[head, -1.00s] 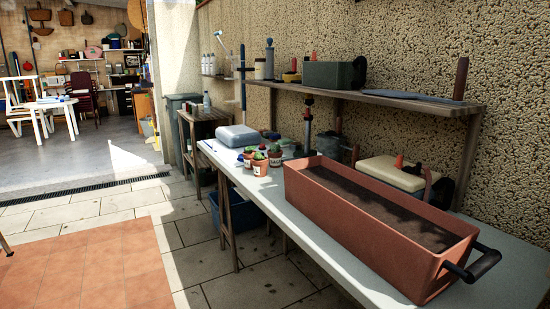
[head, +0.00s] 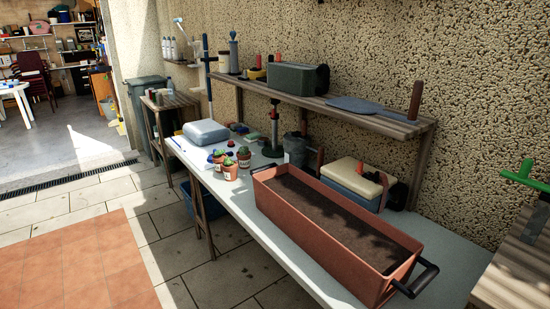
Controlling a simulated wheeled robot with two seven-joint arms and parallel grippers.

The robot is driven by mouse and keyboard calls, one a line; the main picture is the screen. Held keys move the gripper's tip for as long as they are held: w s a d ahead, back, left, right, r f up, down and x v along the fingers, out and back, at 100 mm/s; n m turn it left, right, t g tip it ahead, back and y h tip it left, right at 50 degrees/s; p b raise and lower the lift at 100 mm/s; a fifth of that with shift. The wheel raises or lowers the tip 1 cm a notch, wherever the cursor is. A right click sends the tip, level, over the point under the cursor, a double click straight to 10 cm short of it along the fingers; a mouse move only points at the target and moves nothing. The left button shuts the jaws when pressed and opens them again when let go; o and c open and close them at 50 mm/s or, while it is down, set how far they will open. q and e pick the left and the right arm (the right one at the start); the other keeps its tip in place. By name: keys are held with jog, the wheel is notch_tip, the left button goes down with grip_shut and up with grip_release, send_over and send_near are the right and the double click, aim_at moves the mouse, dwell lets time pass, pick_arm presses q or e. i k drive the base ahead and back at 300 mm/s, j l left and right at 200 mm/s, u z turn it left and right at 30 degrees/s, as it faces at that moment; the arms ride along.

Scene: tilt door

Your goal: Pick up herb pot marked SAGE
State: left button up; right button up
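Several small terracotta herb pots with green plants and pale labels stand close together on the pale worktable (head: 275,262). One pot (head: 230,171) is at the front, one pot (head: 244,159) is behind it to the right, and one pot (head: 218,161) is to the left. The labels are too small to read, so I cannot tell which is marked SAGE. Neither of my grippers is in view.
A long terracotta planter (head: 330,240) full of soil takes up the table's near part. A grey-blue case (head: 206,132) lies behind the pots. A wooden shelf (head: 345,112) hangs over the table's back. Tiled floor (head: 150,225) to the left is clear.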

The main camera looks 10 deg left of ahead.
aim_at(243, 156)
jog(key=i+j+z, duration=0.2)
jog(key=j, duration=0.15)
jog(key=i+j+z, duration=0.15)
jog(key=j, duration=0.2)
jog(key=j+z, duration=0.2)
jog(key=j, duration=0.15)
jog(key=i+j+z, duration=0.2)
jog(key=j, duration=0.2)
jog(key=k, duration=0.05)
